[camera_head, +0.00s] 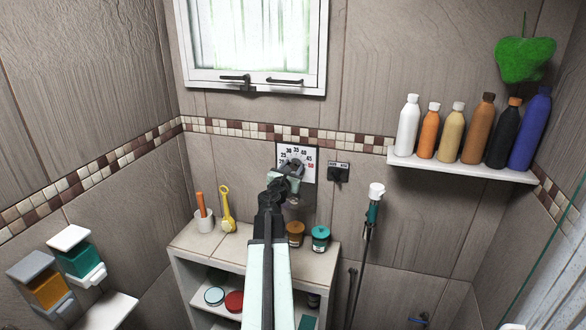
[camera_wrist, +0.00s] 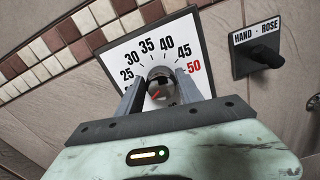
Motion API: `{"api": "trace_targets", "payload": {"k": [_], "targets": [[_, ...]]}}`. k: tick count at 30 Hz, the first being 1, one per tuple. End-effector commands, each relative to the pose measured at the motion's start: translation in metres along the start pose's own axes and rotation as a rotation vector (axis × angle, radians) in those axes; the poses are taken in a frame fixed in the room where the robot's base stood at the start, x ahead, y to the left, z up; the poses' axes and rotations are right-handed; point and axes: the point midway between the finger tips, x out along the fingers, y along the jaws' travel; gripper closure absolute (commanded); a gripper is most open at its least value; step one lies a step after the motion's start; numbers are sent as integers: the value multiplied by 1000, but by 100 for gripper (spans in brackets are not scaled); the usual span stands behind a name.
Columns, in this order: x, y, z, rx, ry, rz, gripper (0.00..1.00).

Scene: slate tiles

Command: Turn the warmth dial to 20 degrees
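The warmth dial is a round silver knob (camera_wrist: 160,80) with a red mark on its lower left face. It sits on a white square plate (camera_wrist: 196,45) with numbers from 25 to 45 in black and 50 in red. The plate (camera_head: 312,150) also shows on the back wall in the head view, partly hidden by my arm. My gripper (camera_wrist: 161,88) is at the knob, with one finger on its left and one on its right. The fingers are apart; I cannot tell whether they touch the knob. No 20 is visible on the plate.
A dark hand/rose switch (camera_wrist: 258,55) is right of the plate. A hand shower (camera_head: 375,205) hangs farther right. Bottles line a shelf (camera_head: 465,168).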

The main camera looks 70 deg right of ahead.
Motion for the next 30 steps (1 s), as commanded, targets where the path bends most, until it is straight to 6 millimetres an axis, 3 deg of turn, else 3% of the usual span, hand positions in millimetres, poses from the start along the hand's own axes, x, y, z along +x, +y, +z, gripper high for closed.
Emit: {"api": "trace_targets", "payload": {"k": [8, 30], "targets": [[1, 2, 0, 52, 1, 2, 97], [2, 5, 0, 479, 3, 8, 97]]}}
